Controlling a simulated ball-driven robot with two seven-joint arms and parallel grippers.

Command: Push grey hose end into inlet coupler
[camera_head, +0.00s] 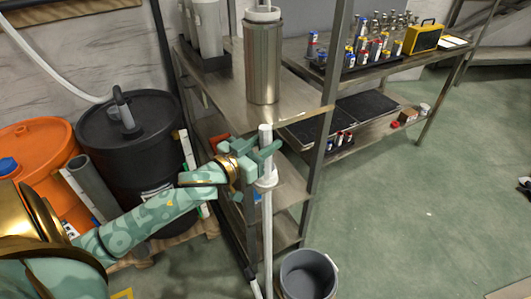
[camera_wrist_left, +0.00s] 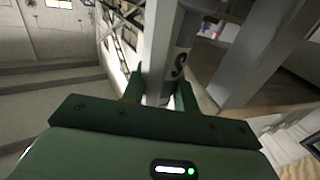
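My left gripper (camera_head: 268,160) has its fingers around an upright light grey tube (camera_head: 267,225) in front of the metal shelf. The tube's top end stands a little above the fingers, and a wider collar sits just below them. In the left wrist view the grey tube (camera_wrist_left: 160,50) runs between both fingers of the left gripper (camera_wrist_left: 160,92), which look closed against its sides. I cannot tell for sure whether this tube is the grey hose end. I cannot make out the inlet coupler with certainty. My right gripper is in neither view.
A steel cylinder (camera_head: 262,62) stands on the shelf (camera_head: 215,88) behind the tube. A grey bucket (camera_head: 308,276) is on the floor beside the tube's lower part. A black drum (camera_head: 140,150) and an orange drum (camera_head: 38,150) stand left.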

